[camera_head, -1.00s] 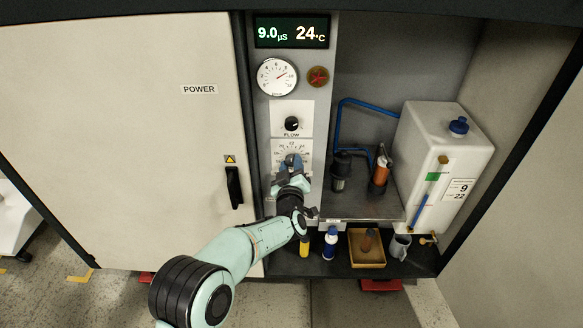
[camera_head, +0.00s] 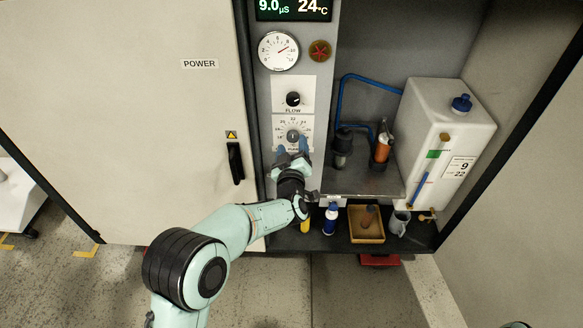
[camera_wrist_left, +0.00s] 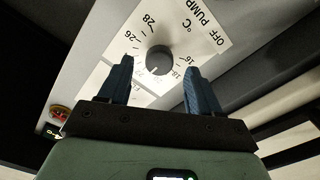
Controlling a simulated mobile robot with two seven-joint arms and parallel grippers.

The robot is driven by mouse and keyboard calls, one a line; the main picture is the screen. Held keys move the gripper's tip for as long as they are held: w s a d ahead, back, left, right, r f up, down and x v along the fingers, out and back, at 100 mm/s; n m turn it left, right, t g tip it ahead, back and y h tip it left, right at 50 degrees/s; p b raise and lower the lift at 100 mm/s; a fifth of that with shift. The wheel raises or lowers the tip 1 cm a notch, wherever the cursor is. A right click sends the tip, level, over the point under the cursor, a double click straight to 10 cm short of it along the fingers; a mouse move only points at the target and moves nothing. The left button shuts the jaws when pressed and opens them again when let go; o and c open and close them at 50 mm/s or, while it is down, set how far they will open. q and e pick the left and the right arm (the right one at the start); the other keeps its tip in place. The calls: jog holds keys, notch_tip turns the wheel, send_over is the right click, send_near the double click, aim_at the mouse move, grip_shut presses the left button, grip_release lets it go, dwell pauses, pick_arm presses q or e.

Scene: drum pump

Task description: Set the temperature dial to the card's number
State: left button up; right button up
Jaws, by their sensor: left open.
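The temperature dial (camera_head: 293,135) is a dark round knob on a white scale plate, below the flow knob. In the left wrist view the knob (camera_wrist_left: 159,60) shows with scale numbers including 16, 18, 26 and 28; I cannot read its pointer surely. My left gripper (camera_head: 291,151) is open just below the dial, its blue fingers apart. In the wrist view the open fingers (camera_wrist_left: 158,68) stand on either side of the knob, with nothing between them seen gripped. The card (camera_head: 459,167) on the white tank reads 9 and 22. The display (camera_head: 294,8) reads 9.0 µS and 24°C.
The flow knob (camera_head: 293,99), round gauge (camera_head: 279,50) and red knob (camera_head: 319,50) are above the dial. The tank (camera_head: 443,125) and a small pump (camera_head: 382,149) stand to the right. A bottle (camera_head: 331,218), tray (camera_head: 367,238) and mug (camera_head: 399,222) sit on the lower shelf.

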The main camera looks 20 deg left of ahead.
pick_arm(q)
jog(key=p+v, duration=0.1)
jog(key=v, duration=1)
pick_arm(e)
jog(key=r, duration=0.1)
jog(key=w+a+r, duration=0.1)
jog(key=shift+w+r+t, duration=0.1)
jog(key=shift+r+t, duration=0.2)
jog(key=shift+r, duration=0.1)
pick_arm(q)
jog(key=shift+w, duration=0.1)
